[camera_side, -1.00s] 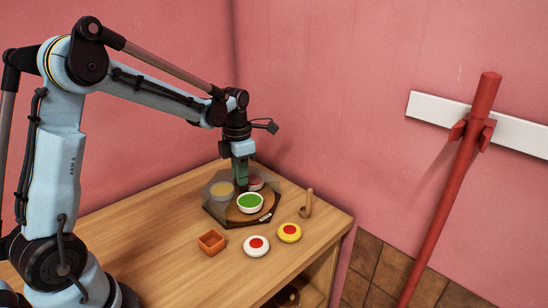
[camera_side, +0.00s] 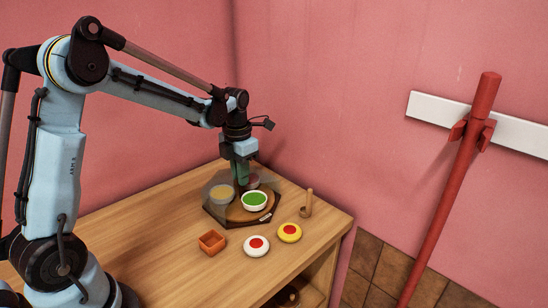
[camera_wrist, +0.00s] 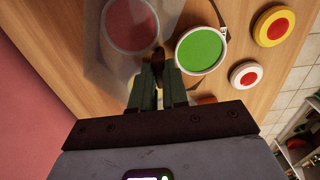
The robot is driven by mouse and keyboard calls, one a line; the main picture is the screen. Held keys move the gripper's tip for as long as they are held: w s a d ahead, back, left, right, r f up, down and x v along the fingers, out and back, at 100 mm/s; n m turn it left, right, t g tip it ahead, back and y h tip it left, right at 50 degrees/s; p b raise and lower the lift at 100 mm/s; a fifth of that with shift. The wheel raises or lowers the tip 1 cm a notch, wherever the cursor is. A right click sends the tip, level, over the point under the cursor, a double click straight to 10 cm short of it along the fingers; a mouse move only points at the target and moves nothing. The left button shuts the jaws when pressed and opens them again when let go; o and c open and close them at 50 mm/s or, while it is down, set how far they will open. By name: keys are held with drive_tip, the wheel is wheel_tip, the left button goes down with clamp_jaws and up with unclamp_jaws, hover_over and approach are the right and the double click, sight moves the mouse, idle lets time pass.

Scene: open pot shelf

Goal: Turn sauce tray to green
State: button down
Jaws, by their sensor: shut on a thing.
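The sauce tray (camera_side: 235,211) is a round wooden turntable on the table, partly under a dark see-through cover. A white bowl of green sauce (camera_side: 254,201) stands at its front, in the uncovered part; it also shows in the wrist view (camera_wrist: 200,50). A yellow sauce bowl (camera_side: 221,192) is at the left and a dark red one (camera_wrist: 130,25) at the back, both under the cover. My gripper (camera_side: 241,181) points down at the middle of the tray. In the wrist view its fingers (camera_wrist: 159,62) are shut on a central part, mostly hidden by them.
An orange square dish (camera_side: 211,242), a white button with a red centre (camera_side: 256,246) and a yellow button with a red centre (camera_side: 289,232) are in front. A wooden lever (camera_side: 307,204) stands to the right. Pink walls meet behind. The table's left part is clear.

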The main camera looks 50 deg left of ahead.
drive_tip(key=c, duration=1.1)
unclamp_jaws()
drive_tip(key=shift+c, duration=0.2)
drive_tip(key=shift+r, duration=0.1)
wheel_tip(320, 180, up, 12)
drive_tip(key=s+d+f+n+t, duration=0.2)
drive_tip(key=s+d+n, duration=0.3)
drive_tip(key=n, duration=1.3)
drive_tip(key=s+d+f+n+t, duration=0.3)
drive_tip(key=s+d+n+t, duration=0.2)
drive_tip(key=n, duration=1.2)
drive_tip(key=shift+s+d+n, duration=0.4)
drive_tip(key=shift+s+d, duration=0.35)
drive_tip(key=shift+s, duration=0.3)
